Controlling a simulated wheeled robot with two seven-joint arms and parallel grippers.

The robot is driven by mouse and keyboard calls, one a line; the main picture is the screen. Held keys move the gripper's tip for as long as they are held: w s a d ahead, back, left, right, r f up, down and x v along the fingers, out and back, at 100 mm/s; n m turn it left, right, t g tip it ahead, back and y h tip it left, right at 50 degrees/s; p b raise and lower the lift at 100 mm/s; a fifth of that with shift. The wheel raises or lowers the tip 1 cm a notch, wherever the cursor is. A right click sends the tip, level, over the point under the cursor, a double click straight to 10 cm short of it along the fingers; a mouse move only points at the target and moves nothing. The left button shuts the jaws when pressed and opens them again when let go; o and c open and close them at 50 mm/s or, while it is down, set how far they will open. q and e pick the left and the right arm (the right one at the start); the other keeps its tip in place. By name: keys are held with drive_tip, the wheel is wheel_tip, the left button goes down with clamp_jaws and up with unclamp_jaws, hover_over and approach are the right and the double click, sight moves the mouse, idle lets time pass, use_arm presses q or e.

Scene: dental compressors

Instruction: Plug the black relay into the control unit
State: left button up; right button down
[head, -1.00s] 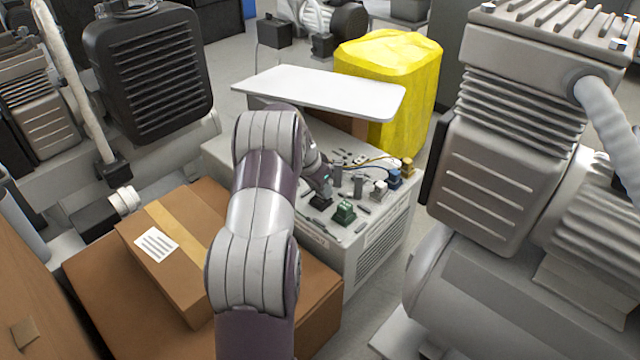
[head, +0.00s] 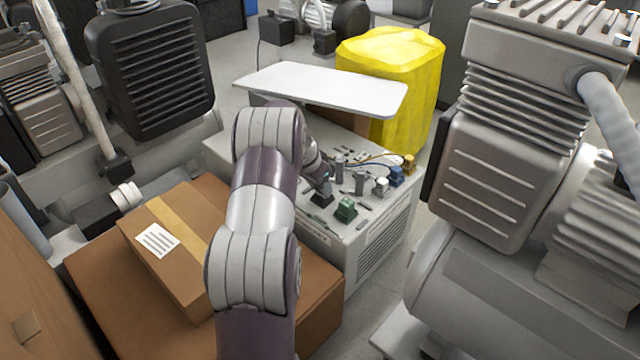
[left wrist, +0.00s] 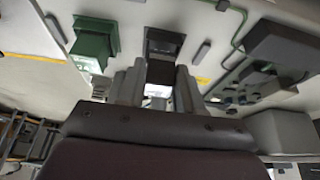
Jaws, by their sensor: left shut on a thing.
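The control unit (head: 378,243) is a pale grey box with a crowded top panel, in the middle of the head view. My left gripper (head: 324,183) points down over this panel and is shut on the black relay (head: 321,199). The relay shows just below the fingers, low at the panel, left of a green relay (head: 345,209). In the left wrist view, the gripper (left wrist: 155,88) has the black relay (left wrist: 163,42) at its fingertips, with the green relay (left wrist: 95,42) to the left. I cannot tell whether the black relay is seated. My right gripper is not in view.
Blue (head: 396,177), white (head: 381,187) and yellow (head: 408,164) blocks stand on the panel's right, with cables behind. A white board (head: 325,88) overhangs the panel's back. Cardboard boxes (head: 190,235) lie left, a large grey compressor (head: 500,170) stands right, and a yellow-wrapped bin (head: 405,75) stands behind.

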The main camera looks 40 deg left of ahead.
use_arm(q)
drive_tip(key=shift+f, duration=0.1)
drive_tip(key=shift+f, duration=0.35)
drive_tip(key=shift+f+b, duration=0.4)
drive_tip(key=shift+b, duration=0.15)
idle(0.3)
drive_tip(key=o, duration=1.1)
drive_tip(key=shift+f, duration=0.1)
drive_tip(key=shift+o, duration=0.3)
drive_tip(key=shift+o, duration=1.3)
